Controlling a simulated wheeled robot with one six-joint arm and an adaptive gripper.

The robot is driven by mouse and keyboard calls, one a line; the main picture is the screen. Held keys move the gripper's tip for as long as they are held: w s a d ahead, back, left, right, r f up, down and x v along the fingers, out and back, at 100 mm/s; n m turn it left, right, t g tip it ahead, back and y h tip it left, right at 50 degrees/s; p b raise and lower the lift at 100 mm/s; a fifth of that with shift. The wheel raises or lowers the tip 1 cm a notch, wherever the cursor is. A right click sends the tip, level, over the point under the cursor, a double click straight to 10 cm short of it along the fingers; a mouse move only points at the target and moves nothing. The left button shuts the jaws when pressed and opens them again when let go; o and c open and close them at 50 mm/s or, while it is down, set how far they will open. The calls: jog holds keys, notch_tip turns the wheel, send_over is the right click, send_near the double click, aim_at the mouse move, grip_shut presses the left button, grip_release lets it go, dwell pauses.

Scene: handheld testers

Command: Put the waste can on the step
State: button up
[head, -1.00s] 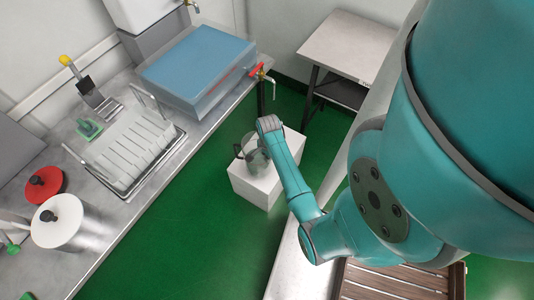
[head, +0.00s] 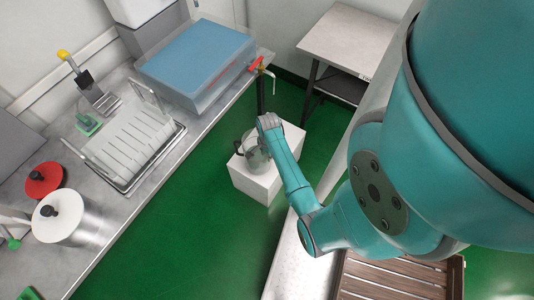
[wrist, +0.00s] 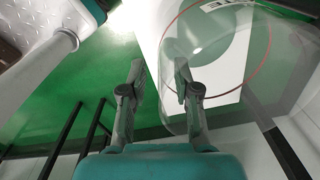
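The waste can (head: 257,158) is a clear, see-through vessel that appears to stand upright on the white block-shaped step (head: 262,188) in the head view. In the wrist view the can (wrist: 235,65) fills the upper right, with a thin red ring and dark lettering near the top edge. My gripper (wrist: 160,66) has its two dark fingers apart. The can's left edge runs between the fingertips, and the right finger overlaps the can's outline. I cannot tell whether either finger touches the wall. In the head view my wrist partly hides the can.
A metal counter (head: 150,195) with a dish rack (head: 127,150), a blue-topped basin (head: 196,55) and canisters runs along the left. A small table (head: 345,42) stands behind. The green floor (head: 200,225) between counter and step is clear.

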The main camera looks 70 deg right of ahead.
notch_tip(320, 180, up, 12)
jog(key=s+a+f+n+t+h, duration=0.1)
jog(key=a+n+t+h, duration=0.3)
jog(key=a, duration=0.6)
jog(key=s+a+n+t+y, duration=0.1)
jog(key=a+n+t, duration=0.1)
jog(key=a+n, duration=0.65)
jog(key=s+a+r+n+t+y, duration=0.1)
jog(key=s+a+r+n+t, duration=0.2)
jog(key=r, duration=0.5)
jog(key=s+a+r+n+t+y, duration=0.1)
jog(key=s+a+r+n+t, duration=0.2)
jog(key=r, duration=0.5)
jog(key=s+a+r+n+t+y, duration=0.1)
jog(key=s+a+r+n+t, duration=0.1)
jog(key=s+a+r+n, duration=0.3)
jog(key=s+a+r, duration=0.1)
jog(key=a+r, duration=0.2)
jog(key=r, duration=0.1)
jog(key=shift+a+t, duration=0.25)
jog(key=shift+t, duration=0.15)
